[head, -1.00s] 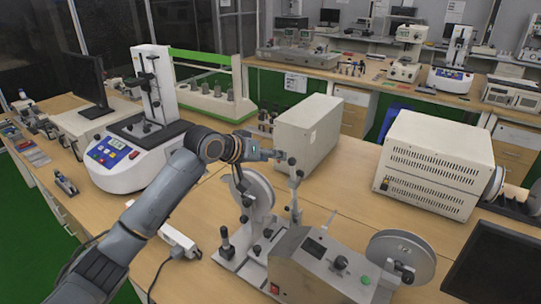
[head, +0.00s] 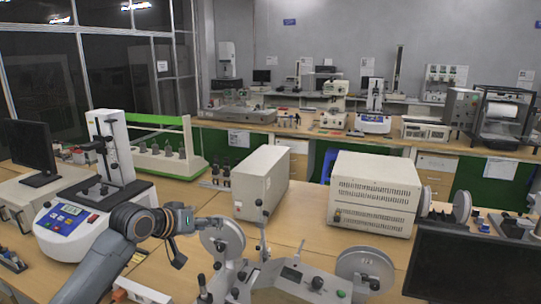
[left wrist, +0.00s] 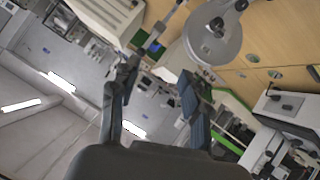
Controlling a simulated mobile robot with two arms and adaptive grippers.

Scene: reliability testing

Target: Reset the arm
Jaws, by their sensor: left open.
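My left arm comes in from the lower left of the head view, its wrist near the blue-and-white test machine (head: 62,232). My left gripper (left wrist: 160,72) shows clearly in the left wrist view, with two dark fingers spread apart and nothing between them. In the head view its fingers are hard to make out beside the wrist. A round metal reel (head: 222,242) of the bench device stands just right of the wrist; it also appears beyond the fingers in the left wrist view (left wrist: 214,35). My right gripper is not in view.
A beige box (head: 262,184) and a vented cabinet (head: 375,195) stand behind the reel device (head: 300,282). A dark monitor (head: 478,268) is at front right. A green-framed rack (head: 160,160) stands at back left. Bare wood (head: 310,215) shows between the boxes.

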